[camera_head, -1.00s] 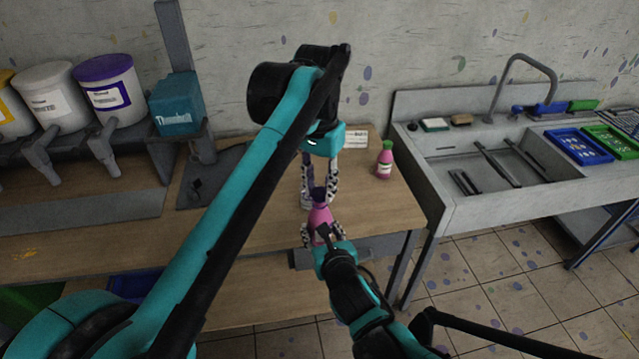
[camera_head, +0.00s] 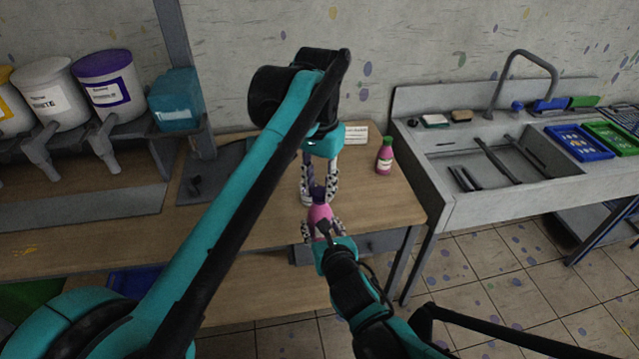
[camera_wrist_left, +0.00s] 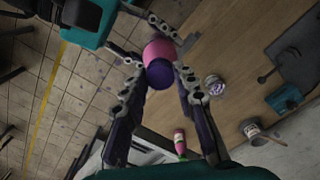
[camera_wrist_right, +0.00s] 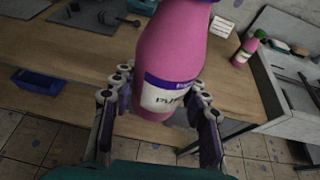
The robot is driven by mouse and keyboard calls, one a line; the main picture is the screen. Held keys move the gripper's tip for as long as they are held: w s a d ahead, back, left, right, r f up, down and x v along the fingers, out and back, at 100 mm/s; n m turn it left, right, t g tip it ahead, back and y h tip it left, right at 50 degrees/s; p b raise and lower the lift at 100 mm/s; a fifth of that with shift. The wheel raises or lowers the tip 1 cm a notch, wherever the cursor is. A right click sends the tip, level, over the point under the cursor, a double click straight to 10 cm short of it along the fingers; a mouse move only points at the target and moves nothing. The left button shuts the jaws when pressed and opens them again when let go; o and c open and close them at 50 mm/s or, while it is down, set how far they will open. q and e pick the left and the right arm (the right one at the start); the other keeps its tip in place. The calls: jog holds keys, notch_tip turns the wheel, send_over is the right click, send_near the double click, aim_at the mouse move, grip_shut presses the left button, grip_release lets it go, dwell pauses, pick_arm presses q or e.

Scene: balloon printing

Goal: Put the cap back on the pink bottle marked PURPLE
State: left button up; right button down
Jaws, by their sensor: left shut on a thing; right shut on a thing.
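The pink bottle (camera_head: 320,214) is in front of the wooden table's edge, held in the air by my right gripper (camera_head: 322,231). In the right wrist view the bottle (camera_wrist_right: 172,50) fills the middle, its label (camera_wrist_right: 166,94) partly readable as "PUR". My left gripper (camera_head: 318,188) is above it, shut on the purple cap (camera_head: 317,193). In the left wrist view the cap (camera_wrist_left: 160,75) lies between the fingers, in line with the bottle (camera_wrist_left: 158,48) and overlapping its top. I cannot tell whether the cap is seated on the neck.
A second pink bottle with a green cap (camera_head: 384,160) stands at the table's right end. A small white card (camera_head: 356,135) lies behind it. A sink unit (camera_head: 470,205) is at the right. Paint dispensers (camera_head: 62,95) stand at the left. The table's (camera_head: 255,235) front middle is clear.

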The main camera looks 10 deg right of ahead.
pick_arm(q)
jog(key=m, duration=1.2)
jog(key=shift+w, duration=0.1)
jog(key=m, duration=0.4)
jog(key=shift+m, duration=0.3)
jog(key=m, duration=1.1)
jog(key=shift+m, duration=0.4)
jog(key=m, duration=0.4)
jog(key=shift+f, duration=0.1)
jog(key=o, duration=0.7)
